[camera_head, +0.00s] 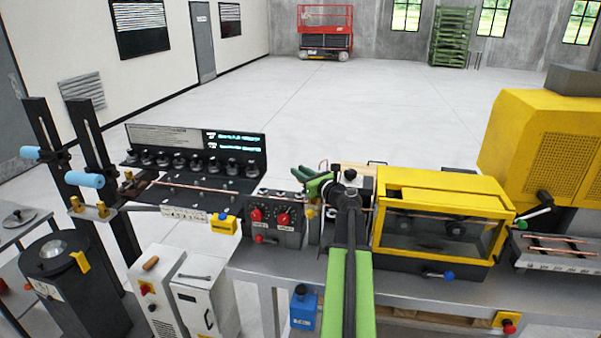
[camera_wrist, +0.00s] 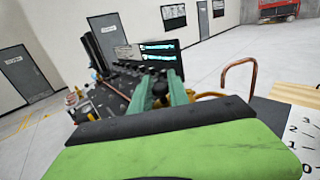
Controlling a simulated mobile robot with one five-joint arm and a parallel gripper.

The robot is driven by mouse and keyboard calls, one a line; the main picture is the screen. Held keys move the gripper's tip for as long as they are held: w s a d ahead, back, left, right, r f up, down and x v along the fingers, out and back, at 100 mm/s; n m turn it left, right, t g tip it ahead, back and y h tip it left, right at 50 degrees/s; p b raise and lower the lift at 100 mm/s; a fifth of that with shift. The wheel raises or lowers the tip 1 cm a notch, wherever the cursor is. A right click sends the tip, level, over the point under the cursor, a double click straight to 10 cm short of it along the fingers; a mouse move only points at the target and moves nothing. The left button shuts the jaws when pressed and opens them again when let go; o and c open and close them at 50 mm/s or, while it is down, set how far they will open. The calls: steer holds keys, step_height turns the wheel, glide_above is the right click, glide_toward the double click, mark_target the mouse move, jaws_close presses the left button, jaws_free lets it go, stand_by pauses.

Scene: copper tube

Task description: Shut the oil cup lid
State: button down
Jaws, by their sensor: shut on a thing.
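My gripper (camera_head: 318,184) is at the workbench, between the control box with red knobs and the yellow-framed machine. Its green fingers also show in the wrist view (camera_wrist: 162,93), closed in on a small dark round-topped piece (camera_wrist: 158,88). I cannot tell for sure whether this piece is the oil cup lid. My own arm and the fingers hide most of the spot in the head view. No oil cup can be clearly made out, and I cannot tell how far its lid is open.
The control box (camera_head: 275,217) stands close left of my gripper, and the yellow-framed machine (camera_head: 440,215) close right. A bent copper tube (camera_wrist: 240,72) rises right of the fingers in the wrist view. A panel with knobs (camera_head: 195,165) stands farther left. Open floor lies behind the bench.

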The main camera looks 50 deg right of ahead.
steer(key=n+y, duration=0.1)
steer(key=y, duration=0.1)
steer(key=n+y, duration=0.1)
steer(key=y, duration=0.1)
steer(key=shift+s+d+n, duration=0.3)
steer(key=shift+s, duration=0.1)
steer(key=shift+s+a+y, duration=0.1)
steer(key=shift+a+y, duration=0.05)
steer(key=shift+y, duration=0.25)
steer(key=c, duration=1.3)
jaws_free()
steer(key=shift+s, duration=0.1)
steer(key=s, duration=0.4)
steer(key=s+d, duration=0.1)
steer(key=s, duration=0.6)
steer(key=shift+s+d, duration=0.2)
steer(key=shift+s, duration=0.2)
